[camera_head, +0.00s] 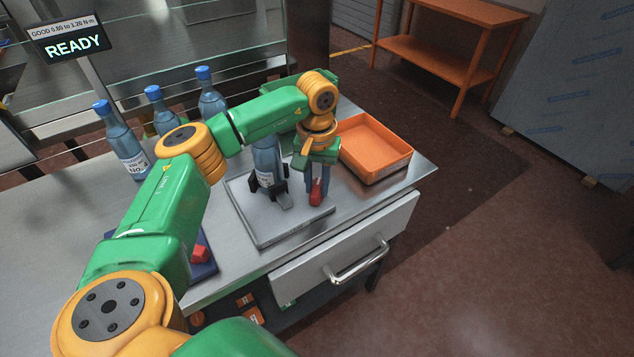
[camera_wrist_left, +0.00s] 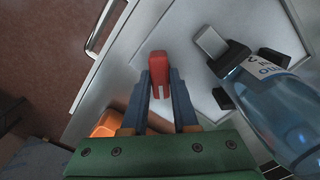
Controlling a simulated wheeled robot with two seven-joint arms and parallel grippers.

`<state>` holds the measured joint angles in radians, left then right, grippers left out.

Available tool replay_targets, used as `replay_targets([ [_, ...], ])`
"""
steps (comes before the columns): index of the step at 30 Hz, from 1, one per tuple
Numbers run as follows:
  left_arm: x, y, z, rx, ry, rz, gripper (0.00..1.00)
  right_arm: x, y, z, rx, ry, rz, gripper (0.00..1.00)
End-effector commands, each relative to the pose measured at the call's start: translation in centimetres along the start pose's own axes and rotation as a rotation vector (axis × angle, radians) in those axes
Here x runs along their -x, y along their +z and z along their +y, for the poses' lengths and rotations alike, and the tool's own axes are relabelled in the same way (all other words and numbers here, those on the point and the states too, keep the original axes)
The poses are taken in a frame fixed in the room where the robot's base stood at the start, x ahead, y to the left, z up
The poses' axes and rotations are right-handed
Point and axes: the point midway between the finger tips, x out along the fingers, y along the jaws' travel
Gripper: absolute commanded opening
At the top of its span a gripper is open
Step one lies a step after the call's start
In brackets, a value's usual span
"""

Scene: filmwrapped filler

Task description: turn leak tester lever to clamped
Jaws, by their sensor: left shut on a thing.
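The leak tester (camera_head: 262,236) is a flat grey plate on the steel bench, with black jaws around a blue bottle (camera_head: 264,160) that stands on it. The bottle's upper part is hidden behind my arm. The red lever (camera_head: 316,196) is at the right side of the plate, and it also shows in the left wrist view (camera_wrist_left: 160,68). My left gripper (camera_head: 317,185) points down and is shut on the red lever; its two blue-grey fingers (camera_wrist_left: 160,85) are on either side of it. My right gripper is in neither view.
An orange tray (camera_head: 400,167) stands just right of the tester. Several bottles with blue caps (camera_head: 122,145) stand at the back left. A red item (camera_head: 200,254) lies on a dark blue mat, partly behind my arm. A drawer (camera_head: 345,255) is below, and a display (camera_head: 75,46) reads READY.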

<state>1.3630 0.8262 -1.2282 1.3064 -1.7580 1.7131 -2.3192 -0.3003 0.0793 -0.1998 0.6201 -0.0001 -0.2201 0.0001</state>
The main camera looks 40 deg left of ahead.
Motion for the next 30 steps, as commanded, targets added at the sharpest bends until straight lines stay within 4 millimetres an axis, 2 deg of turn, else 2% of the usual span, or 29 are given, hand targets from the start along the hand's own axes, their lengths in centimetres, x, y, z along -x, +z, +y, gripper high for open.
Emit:
replay_targets([
  [10,-0.2,0.1,0.0,-0.005,-0.002,-0.006,0.0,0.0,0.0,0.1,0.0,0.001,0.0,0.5],
  [11,-0.2,0.1,0.0,-0.005,-0.002,-0.006,0.35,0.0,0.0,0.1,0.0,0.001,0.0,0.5],
  [13,-0.1,0.1,0.0,-0.005,-0.002,-0.005,0.54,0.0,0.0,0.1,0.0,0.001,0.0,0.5],
  [14,-0.1,0.1,0.0,-0.004,-0.001,-0.005,0.57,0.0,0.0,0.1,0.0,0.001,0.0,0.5],
  [23,0.2,0.0,0.0,-0.002,0.0,-0.001,0.57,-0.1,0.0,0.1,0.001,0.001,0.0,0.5],
  [30,5.0,0.0,0.1,-0.004,0.002,0.0,0.57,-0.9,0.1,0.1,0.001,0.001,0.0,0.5],
])
